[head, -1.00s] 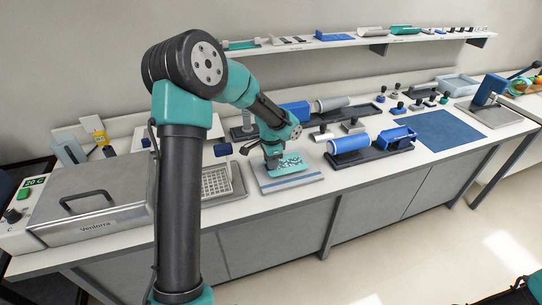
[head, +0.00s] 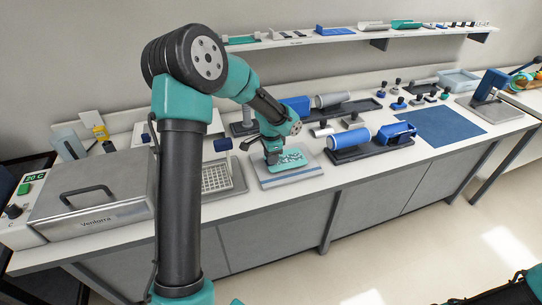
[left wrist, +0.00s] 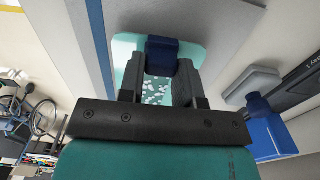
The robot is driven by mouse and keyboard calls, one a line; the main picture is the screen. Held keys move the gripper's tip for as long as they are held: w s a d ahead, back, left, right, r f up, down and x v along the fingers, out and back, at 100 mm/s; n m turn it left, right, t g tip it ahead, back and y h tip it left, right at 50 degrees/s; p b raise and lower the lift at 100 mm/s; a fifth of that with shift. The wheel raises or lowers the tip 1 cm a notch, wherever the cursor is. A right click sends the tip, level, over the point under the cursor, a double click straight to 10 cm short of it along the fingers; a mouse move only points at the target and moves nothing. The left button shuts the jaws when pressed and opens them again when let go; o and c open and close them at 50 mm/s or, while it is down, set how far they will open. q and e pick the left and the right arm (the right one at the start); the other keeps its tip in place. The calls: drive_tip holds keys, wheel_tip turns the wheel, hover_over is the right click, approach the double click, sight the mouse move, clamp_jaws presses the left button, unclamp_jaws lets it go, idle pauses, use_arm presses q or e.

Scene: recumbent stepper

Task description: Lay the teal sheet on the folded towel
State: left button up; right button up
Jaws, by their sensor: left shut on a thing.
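The teal sheet (head: 290,161), with a white speckled pattern, is at my left gripper (head: 272,160) over the folded towel. My left gripper is shut on a dark blue grip piece (left wrist: 162,50) at the sheet. The sheet's pale teal corner (left wrist: 125,48) and white specks show around the fingers in the left wrist view. The folded towel (head: 300,180) is pale grey with a blue stripe and lies flat on the bench; the stripe (left wrist: 98,40) shows in the left wrist view. I cannot tell whether the sheet touches the towel. The right gripper is out of view.
A white basket (head: 216,178) on a grey tray stands just left of the towel. A blue roller (head: 350,138) on a dark tray stands to its right. A lidded metal bath (head: 95,195) is at the left, a blue mat (head: 448,130) at the right. A shelf (head: 350,38) runs behind.

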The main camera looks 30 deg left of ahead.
use_arm(q)
drive_tip(key=shift+f, duration=0.75)
idle(0.8)
drive_tip(key=o, duration=1.3)
drive_tip(key=shift+r, duration=0.1)
drive_tip(key=shift+r, duration=3.45)
wheel_tip(320, 180, up, 17)
drive_tip(key=shift+r, duration=0.2)
